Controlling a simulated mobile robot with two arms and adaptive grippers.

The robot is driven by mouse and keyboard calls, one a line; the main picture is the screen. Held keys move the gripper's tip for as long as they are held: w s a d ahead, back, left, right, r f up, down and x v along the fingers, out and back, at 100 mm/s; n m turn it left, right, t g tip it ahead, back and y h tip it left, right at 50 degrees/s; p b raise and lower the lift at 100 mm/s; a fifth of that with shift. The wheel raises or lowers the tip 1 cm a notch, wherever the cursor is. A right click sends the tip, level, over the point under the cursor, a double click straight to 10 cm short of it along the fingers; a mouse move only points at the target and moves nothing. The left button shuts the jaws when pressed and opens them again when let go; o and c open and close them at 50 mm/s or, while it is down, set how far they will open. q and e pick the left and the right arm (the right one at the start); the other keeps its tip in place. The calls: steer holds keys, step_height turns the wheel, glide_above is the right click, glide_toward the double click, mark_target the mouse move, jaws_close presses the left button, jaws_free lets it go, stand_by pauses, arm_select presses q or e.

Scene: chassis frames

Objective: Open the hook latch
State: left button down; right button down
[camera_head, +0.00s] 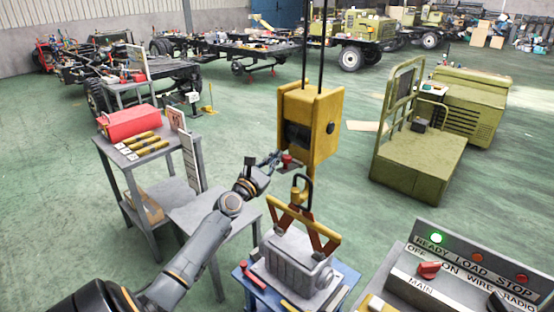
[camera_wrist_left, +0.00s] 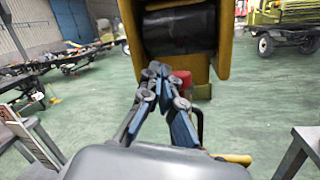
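A yellow hoist block (camera_head: 312,125) hangs on two dark cables. Below it is a hook (camera_head: 301,190) with a red latch piece (camera_head: 289,160) at its upper left. The hook is by the top ring of a yellow lifting clamp (camera_head: 312,222); I cannot tell how fully they engage. My left gripper (camera_head: 275,158) is just left of the red piece. In the left wrist view its fingertips (camera_wrist_left: 158,70) meet in front of the hoist block (camera_wrist_left: 181,60), with the red piece (camera_wrist_left: 183,82) behind and to the right. I see nothing held between them. My right gripper is not in view.
The clamp sits over a grey casting (camera_head: 292,262) on a blue stand. A control panel (camera_head: 465,268) with a lit green lamp is at the lower right. Open green floor lies behind the hoist.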

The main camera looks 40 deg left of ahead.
arm_select(q)
steer(key=shift+w+d, duration=0.1)
steer(key=shift+d, duration=0.05)
steer(key=v, duration=1.2)
stand_by(0.4)
